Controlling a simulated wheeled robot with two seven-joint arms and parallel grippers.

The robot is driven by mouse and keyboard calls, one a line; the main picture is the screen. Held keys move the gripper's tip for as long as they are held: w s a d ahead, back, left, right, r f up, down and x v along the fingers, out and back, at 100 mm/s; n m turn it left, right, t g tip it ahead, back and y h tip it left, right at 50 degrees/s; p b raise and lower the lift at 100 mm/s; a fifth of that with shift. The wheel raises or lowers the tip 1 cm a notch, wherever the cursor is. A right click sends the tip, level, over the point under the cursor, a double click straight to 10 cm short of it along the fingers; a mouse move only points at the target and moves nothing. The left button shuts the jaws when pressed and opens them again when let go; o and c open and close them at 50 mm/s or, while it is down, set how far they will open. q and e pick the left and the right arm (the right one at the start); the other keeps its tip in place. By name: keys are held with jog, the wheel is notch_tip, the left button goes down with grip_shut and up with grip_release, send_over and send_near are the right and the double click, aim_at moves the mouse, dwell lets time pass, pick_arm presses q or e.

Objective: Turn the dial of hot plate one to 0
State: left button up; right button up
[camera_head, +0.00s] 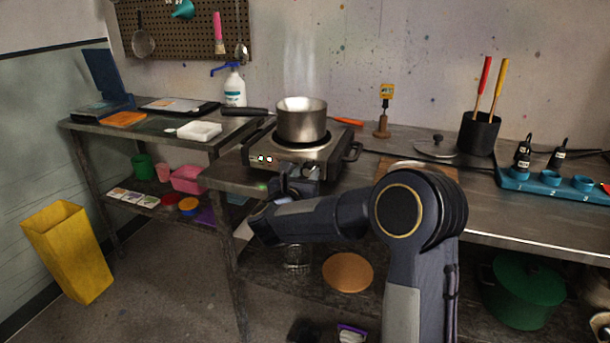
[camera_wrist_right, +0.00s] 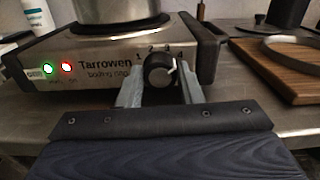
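Hot plate one (camera_head: 290,153) is a steel boiling ring with a pot (camera_head: 302,120) on it. In the right wrist view its front panel (camera_wrist_right: 100,68) shows a lit green and a lit red light, and the numbers 1 to 4 above the dial. The black dial (camera_wrist_right: 159,71) has a white pointer mark on its right side, tilted toward the high numbers. My right gripper (camera_wrist_right: 160,82) has one finger on each side of the dial, with what looks like a small gap. In the head view the right gripper (camera_head: 298,182) is at the panel and hides the dial. My left gripper is out of view.
A wooden board (camera_wrist_right: 280,68) lies to the right of the hot plate. A pan lid (camera_head: 436,147) and a black tool pot (camera_head: 478,134) stand farther right. A white spray bottle (camera_head: 234,88) stands behind left. The bench's front edge (camera_head: 232,183) is below the plate.

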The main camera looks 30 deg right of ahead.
jog(key=c, duration=0.4)
